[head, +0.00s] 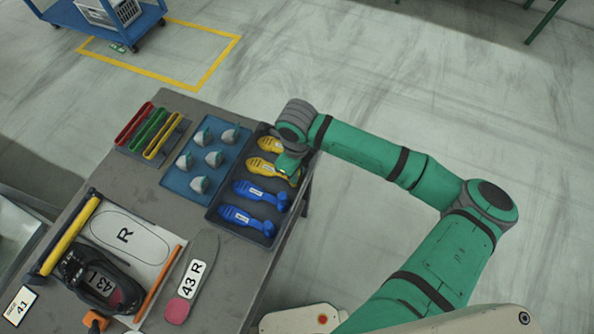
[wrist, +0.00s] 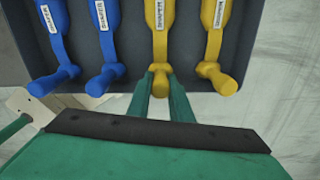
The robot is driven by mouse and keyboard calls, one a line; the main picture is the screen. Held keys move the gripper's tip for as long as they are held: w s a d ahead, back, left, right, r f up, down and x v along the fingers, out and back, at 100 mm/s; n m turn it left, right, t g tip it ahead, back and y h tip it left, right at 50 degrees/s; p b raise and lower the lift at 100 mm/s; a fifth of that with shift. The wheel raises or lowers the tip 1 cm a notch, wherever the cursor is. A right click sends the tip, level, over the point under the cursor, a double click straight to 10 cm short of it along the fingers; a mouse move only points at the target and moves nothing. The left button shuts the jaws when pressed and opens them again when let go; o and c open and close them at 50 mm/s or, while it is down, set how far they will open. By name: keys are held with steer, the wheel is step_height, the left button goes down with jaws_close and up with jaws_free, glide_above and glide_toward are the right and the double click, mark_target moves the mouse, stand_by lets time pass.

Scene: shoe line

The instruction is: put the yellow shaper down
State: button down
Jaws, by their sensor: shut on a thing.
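My gripper (wrist: 159,90) is shut on the handle end of a yellow shaper (wrist: 160,38), with a green finger on each side. In the head view this shaper (head: 264,167) lies in line over the dark tray (head: 213,214), beside a blue shaper (head: 257,193). I cannot tell whether it rests on the tray floor or hangs just above it. A second yellow shaper (wrist: 215,35) lies in the tray on its other side and also shows in the head view (head: 268,144). My gripper (head: 291,163) partly hides the handles there.
Another blue shaper (head: 240,217) lies at the tray's near end. A blue tray (head: 181,193) with several grey-white pieces stands directly left. Red, green and yellow bars (head: 150,130) lie farther left. A black shoe (head: 95,283) and an insole marked 43 R (head: 197,268) are nearer.

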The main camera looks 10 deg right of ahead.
steer(key=c, duration=1.6)
jaws_free()
steer(key=shift+a+f, duration=0.1)
steer(key=shift+w+r, duration=0.15)
steer(key=shift+r, duration=0.45)
step_height(320, 180, up, 11)
steer(key=shift+r, duration=0.1)
